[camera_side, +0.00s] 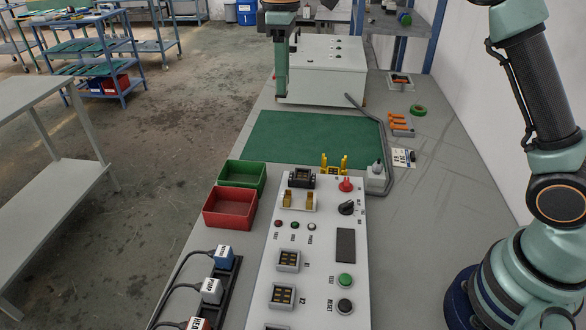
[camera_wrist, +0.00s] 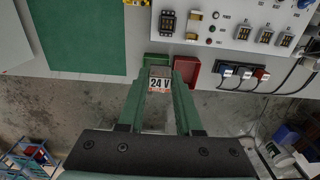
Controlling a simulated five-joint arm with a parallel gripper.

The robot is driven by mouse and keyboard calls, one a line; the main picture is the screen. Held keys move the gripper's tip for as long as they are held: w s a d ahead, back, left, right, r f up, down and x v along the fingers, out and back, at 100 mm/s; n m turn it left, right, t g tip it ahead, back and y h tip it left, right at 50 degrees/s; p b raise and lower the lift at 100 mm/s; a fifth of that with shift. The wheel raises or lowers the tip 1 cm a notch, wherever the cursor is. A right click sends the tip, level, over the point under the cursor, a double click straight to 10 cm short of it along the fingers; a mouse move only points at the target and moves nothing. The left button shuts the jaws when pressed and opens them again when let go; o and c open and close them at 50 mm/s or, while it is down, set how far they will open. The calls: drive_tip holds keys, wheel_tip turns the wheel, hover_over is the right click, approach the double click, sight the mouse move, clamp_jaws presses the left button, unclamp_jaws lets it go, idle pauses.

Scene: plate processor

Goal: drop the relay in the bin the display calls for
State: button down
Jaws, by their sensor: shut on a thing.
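My gripper (camera_wrist: 160,88) is shut on a relay (camera_wrist: 159,84), a small block with a "24 V" label facing the wrist camera. In the side view, my gripper (camera_side: 281,92) is raised near the white box at the back; the relay cannot be made out there. The green bin (camera_side: 241,184) and the red bin (camera_side: 229,222) stand side by side at the bench's left edge, the red one nearer the side camera. In the wrist view they lie beyond the fingertips, partly hidden. The display (camera_side: 345,246) on the white panel looks dark, with no readable text.
The white control panel (camera_side: 268,248) carries sockets, buttons and a knob. Labelled plugs (camera_side: 211,290) with cables sit at its left. A green mat (camera_side: 310,137) lies clear behind it.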

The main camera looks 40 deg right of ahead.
drive_tip(key=w+a+f, duration=0.4)
drive_tip(key=w, duration=0.1)
approach(254, 171)
drive_tip(key=s+f, duration=0.1)
drive_tip(key=f, duration=0.1)
drive_tip(key=s+a+f, duration=0.1)
drive_tip(key=f, duration=0.1)
drive_tip(key=s+a+f, duration=0.1)
drive_tip(key=f, duration=0.1)
drive_tip(key=shift+s+f, duration=0.2)
drive_tip(key=shift+s, duration=0.15)
drive_tip(key=shift+f, duration=0.15)
drive_tip(key=c, duration=0.6)
unclamp_jaws()
